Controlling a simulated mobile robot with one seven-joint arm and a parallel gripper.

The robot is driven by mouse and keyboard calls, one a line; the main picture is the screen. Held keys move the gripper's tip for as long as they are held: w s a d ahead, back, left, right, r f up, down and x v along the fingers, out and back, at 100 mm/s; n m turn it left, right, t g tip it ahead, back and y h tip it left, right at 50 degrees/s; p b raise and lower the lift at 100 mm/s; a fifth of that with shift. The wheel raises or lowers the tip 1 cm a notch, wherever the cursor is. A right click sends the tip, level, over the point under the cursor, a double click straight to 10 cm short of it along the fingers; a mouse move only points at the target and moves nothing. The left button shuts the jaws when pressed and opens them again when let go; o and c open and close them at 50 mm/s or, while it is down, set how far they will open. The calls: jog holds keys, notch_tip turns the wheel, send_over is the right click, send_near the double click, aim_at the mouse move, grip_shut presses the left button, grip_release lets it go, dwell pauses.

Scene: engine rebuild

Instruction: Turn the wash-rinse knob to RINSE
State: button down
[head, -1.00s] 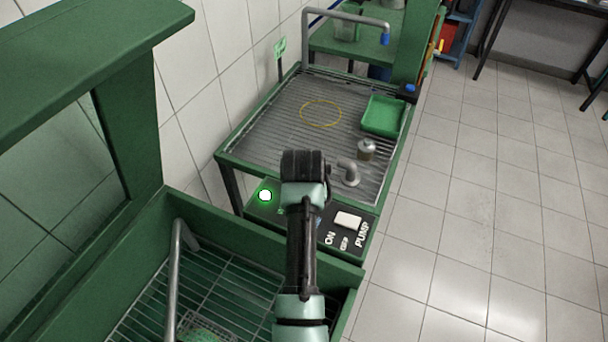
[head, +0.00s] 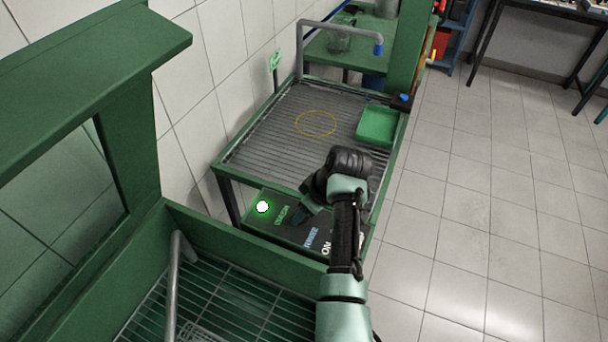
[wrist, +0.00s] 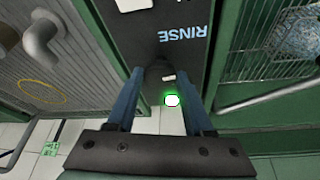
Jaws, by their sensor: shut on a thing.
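The dark control panel (head: 262,221) sits at the near end of the slatted wash table, with a blue RINSE label (head: 312,237) and a green WASH label (head: 281,214). My gripper (head: 306,210) is down at the panel between these labels. In the wrist view my gripper (wrist: 160,75) has its two blue fingers closed around the small dark wash-rinse knob (wrist: 158,70). The RINSE label (wrist: 184,33) is just beyond the knob there. The knob is hidden in the head view, and I cannot tell which label it points to.
A lit green lamp (head: 262,207) is on the panel's left. A green tray (head: 379,125) and a bent grey pipe (head: 340,27) are on the wash table (head: 262,150). A green basin with a wire rack (head: 225,300) is in front. Open floor lies right.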

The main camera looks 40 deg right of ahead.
jog(key=shift+w+d+n+y+b, duration=0.15)
jog(key=shift+n+y+b, duration=0.35)
jog(key=shift+n, duration=0.7)
jog(key=shift+r, duration=0.1)
jog(key=shift+c, duration=1.5)
grip_release()
jog(key=v, duration=1.3)
jog(key=shift+b, duration=0.45)
